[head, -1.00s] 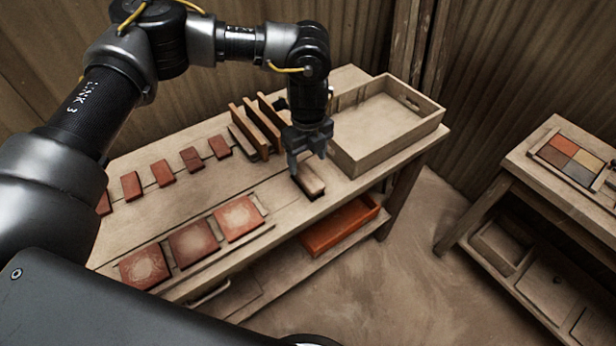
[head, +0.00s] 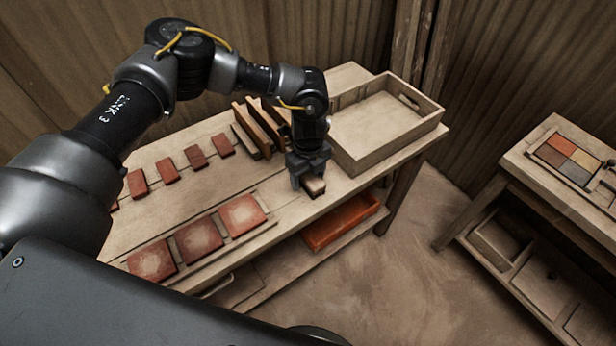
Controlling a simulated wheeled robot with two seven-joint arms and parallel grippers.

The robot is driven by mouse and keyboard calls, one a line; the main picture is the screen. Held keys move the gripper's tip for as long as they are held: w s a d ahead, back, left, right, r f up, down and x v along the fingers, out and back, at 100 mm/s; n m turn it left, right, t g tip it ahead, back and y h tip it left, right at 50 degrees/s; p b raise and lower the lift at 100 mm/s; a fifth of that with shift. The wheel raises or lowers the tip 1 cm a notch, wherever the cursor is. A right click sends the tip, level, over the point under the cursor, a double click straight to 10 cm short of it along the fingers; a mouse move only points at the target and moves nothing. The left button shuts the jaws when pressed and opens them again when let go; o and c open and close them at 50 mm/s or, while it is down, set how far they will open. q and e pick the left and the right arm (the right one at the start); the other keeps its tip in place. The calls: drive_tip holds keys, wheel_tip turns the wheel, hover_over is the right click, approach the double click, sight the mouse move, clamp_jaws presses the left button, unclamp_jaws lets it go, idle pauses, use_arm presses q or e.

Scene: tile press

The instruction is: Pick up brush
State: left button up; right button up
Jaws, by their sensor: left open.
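The brush (head: 315,187) lies on the wooden workbench (head: 345,185), near its front edge and in front of the wooden tray. It has a pale wooden top; the rest is hidden by my gripper. My left gripper (head: 309,184) points down over the brush, its jaws open and low around it. I cannot tell whether the fingers touch it. My right gripper is not in view.
A wooden tray (head: 435,117) stands at the bench's right end, close to my gripper. Upright boards (head: 262,128) stand behind left. Square tiles (head: 198,241) and several small red pieces (head: 168,170) lie left. An orange bin (head: 340,226) sits below.

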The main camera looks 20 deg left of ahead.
sight(309, 174)
use_arm(q)
drive_tip(key=c, duration=1.1)
drive_tip(key=shift+r, duration=0.15)
drive_tip(key=shift+r, duration=0.25)
wheel_tip(309, 174, up, 2)
drive_tip(key=shift+r+b, duration=0.2)
drive_tip(key=shift+b, duration=0.2)
drive_tip(key=s+a+r+b, duration=0.3)
drive_tip(key=s+r, duration=0.7)
drive_tip(key=s, duration=0.3)
drive_tip(key=shift+s+a+b, duration=0.2)
drive_tip(key=shift+s+b, duration=0.1)
drive_tip(key=shift+b, duration=0.1)
